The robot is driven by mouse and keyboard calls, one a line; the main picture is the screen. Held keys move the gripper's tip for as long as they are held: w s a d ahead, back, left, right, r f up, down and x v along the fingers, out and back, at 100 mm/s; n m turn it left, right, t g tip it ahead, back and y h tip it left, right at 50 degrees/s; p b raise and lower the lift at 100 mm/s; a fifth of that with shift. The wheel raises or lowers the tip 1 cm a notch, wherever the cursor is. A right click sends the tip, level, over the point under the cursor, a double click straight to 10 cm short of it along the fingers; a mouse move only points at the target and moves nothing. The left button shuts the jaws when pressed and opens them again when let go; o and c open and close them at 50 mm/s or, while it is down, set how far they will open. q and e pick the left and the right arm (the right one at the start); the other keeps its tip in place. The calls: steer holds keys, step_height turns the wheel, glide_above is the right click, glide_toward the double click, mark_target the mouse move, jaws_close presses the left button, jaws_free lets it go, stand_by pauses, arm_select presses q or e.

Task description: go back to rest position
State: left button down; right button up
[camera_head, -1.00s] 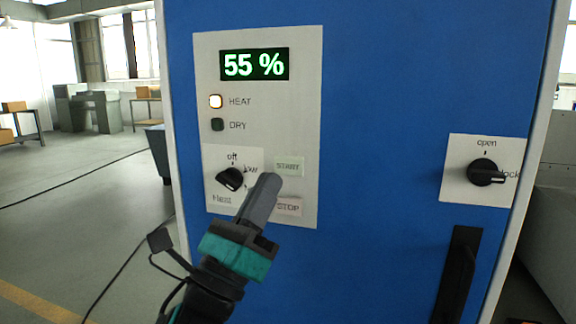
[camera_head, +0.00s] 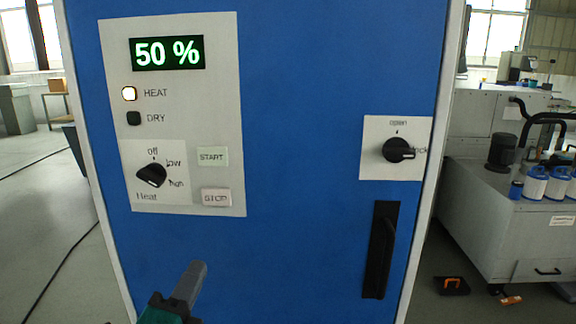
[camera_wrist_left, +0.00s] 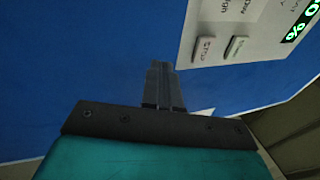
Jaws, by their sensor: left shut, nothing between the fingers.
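My left gripper (camera_head: 190,284) is at the bottom of the head view, below the control panel (camera_head: 225,115) and apart from it. It is shut and empty; its closed fingers (camera_wrist_left: 162,84) also show in the left wrist view against the blue front. The blue cabinet (camera_head: 300,130) carries the panel, whose display (camera_head: 167,53) reads 50 %. The HEAT lamp (camera_head: 129,93) is lit and the DRY lamp (camera_head: 134,118) is dark. The START button (camera_head: 212,156) and STOP button (camera_head: 216,197) are uncovered. My right gripper is not in view.
The heat knob (camera_head: 152,174) is at the panel's lower left. The open/lock knob (camera_head: 398,150) and black door handle (camera_head: 380,250) are on the right. A grey machine (camera_head: 500,222) with white-and-blue containers (camera_head: 535,184) stands at right. An orange-handled item (camera_head: 452,285) lies on the floor.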

arm_select(q)
steer(key=s+f+n+g, duration=0.3)
steer(key=s+f+n, duration=0.2)
steer(key=f, duration=0.4)
steer(key=s+a+f+n+g+y, duration=0.1)
steer(key=s+f+n+g, duration=0.2)
steer(key=s+f+n, duration=0.2)
steer(key=s+f+n+g+y, duration=0.1)
steer(key=s+f+n+g, duration=0.2)
steer(key=s+f+n, duration=0.3)
step_height(320, 180, down, 8)
steer(key=n+p, duration=0.1)
steer(key=n, duration=0.2)
steer(key=shift+a+g, duration=0.25)
steer(key=shift+g, duration=0.15)
